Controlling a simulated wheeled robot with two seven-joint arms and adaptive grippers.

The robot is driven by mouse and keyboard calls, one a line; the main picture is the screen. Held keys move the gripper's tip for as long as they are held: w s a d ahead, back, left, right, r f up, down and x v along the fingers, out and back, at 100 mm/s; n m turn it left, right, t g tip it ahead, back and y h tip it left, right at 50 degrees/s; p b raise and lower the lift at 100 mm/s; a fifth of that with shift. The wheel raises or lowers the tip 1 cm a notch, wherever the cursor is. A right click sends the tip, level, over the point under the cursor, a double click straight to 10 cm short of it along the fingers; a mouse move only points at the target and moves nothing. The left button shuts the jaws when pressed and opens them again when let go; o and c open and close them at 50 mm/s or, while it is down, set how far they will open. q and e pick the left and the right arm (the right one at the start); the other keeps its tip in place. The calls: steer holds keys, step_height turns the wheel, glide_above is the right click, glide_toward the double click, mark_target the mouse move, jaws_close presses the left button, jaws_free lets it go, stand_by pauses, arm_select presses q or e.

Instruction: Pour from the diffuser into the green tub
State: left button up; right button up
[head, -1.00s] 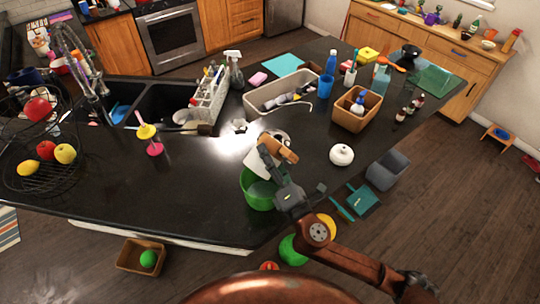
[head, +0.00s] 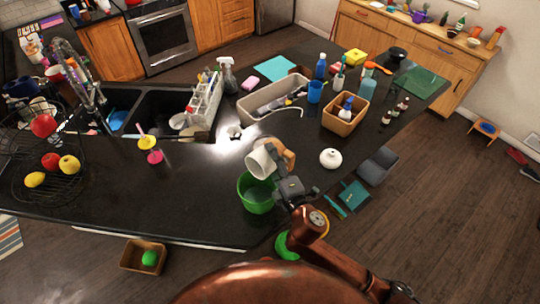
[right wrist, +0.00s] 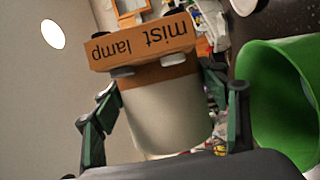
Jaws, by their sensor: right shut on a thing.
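The diffuser (head: 262,162) has a white body and an orange-brown part. It is tilted in the head view, with its white end toward the left above the green tub. In the right wrist view the diffuser (right wrist: 165,115) carries an orange-brown "mist lamp" label, which reads upside down. My right gripper (head: 284,172) is shut on it, with a finger on each side in the right wrist view. The green tub (head: 244,192) stands on the dark counter below the diffuser; it also shows at the right of the wrist view (right wrist: 280,95). No poured stream is visible. My left gripper is not in view.
A white round jar (head: 330,158) stands right of the tub. Behind are a brown basket (head: 343,121), a beige bin (head: 262,100) and the double sink (head: 160,105). A fruit rack (head: 45,190) is at left. The counter's front edge is close to the tub.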

steer(key=shift+r+m+g+p, duration=0.4)
steer(key=shift+r+m+p, duration=0.6)
steer(key=shift+p, duration=1.25)
steer(key=shift+m+p, duration=0.3)
steer(key=shift+p, duration=0.3)
steer(key=shift+r+m+g+p, duration=0.4)
steer(key=shift+r+m+p, duration=0.1)
steer(key=shift+r+p, duration=0.15)
steer(key=shift+o, duration=0.2)
steer(key=r+m, duration=0.1)
steer(key=m+g, duration=0.1)
steer(key=shift+r+m, duration=0.35)
steer(key=shift+m, duration=0.05)
steer(key=shift+r+m+g+y, duration=0.3)
steer(key=shift+r+m+g, duration=0.4)
steer(key=shift+r+m, duration=0.25)
steer(key=shift+r+m+g+y, duration=0.3)
steer(key=shift+r+m+g, duration=0.25)
steer(key=shift+m, duration=0.3)
step_height(320, 180, up, 2)
steer(key=shift+r+m+g+y, duration=0.1)
steer(key=shift+m+g+y, duration=0.45)
steer(key=shift+m, duration=0.45)
steer(key=shift+r+m+g+y, duration=0.25)
steer(key=shift+r+m+g, duration=0.15)
steer(key=shift+m, duration=0.2)
